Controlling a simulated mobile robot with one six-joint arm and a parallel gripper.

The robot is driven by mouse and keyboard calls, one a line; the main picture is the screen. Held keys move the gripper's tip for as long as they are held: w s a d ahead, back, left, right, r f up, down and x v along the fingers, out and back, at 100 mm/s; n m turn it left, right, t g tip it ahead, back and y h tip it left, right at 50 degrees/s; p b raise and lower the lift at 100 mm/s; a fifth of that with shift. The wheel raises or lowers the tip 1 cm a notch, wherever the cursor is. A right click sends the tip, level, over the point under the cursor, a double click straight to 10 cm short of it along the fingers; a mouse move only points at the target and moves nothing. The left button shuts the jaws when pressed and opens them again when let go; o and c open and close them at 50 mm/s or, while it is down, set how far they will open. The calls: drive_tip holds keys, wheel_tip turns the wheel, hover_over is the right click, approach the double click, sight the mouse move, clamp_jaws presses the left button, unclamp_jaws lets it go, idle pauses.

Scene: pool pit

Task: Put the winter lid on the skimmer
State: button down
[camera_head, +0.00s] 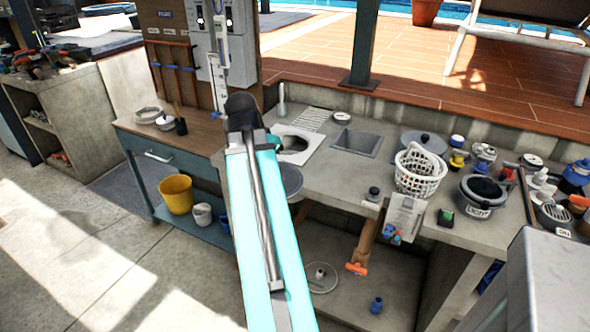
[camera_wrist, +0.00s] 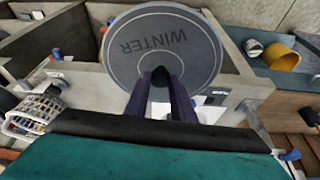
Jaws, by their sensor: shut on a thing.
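The winter lid (camera_wrist: 190,62) is a grey disc marked WINTER. My gripper (camera_wrist: 160,80) is shut on its dark centre knob in the wrist view. In the head view, the grey edge of the lid (camera_head: 291,182) shows to the right of my arm, by the counter's front edge; the arm hides the rest and the gripper. The skimmer (camera_head: 311,138) is a white square plate with a round dark opening, set in the counter, beyond the lid. My arm is close to its left side. In the wrist view, a white plate (camera_wrist: 212,109) shows partly behind the lid and fingers.
A rectangular basin (camera_head: 356,143) is right of the skimmer. A white basket (camera_head: 419,172), a dark round lid (camera_head: 423,144) and a grey bucket (camera_head: 481,196) stand farther right on the counter (camera_head: 335,178). A yellow bucket (camera_head: 176,193) is on the left bench's shelf.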

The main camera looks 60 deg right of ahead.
drive_tip(key=w+a+n+t+y, duration=0.1)
drive_tip(key=w+a+n+t, duration=0.2)
drive_tip(key=w+a+n, duration=1.2)
drive_tip(key=w+a+n+y, duration=0.1)
drive_tip(key=w+a, duration=0.4)
drive_tip(key=a, duration=0.5)
drive_tip(key=w+a+n+t+y, duration=0.1)
drive_tip(key=w+a, duration=0.4)
drive_tip(key=a, duration=0.6)
drive_tip(key=w+a+n+y, duration=0.1)
drive_tip(key=w+a, duration=0.4)
drive_tip(key=a, duration=0.5)
drive_tip(key=shift+a+r+t, duration=0.15)
drive_tip(key=shift+r+t, duration=0.25)
drive_tip(key=shift+r, duration=0.05)
drive_tip(key=shift+w, duration=0.1)
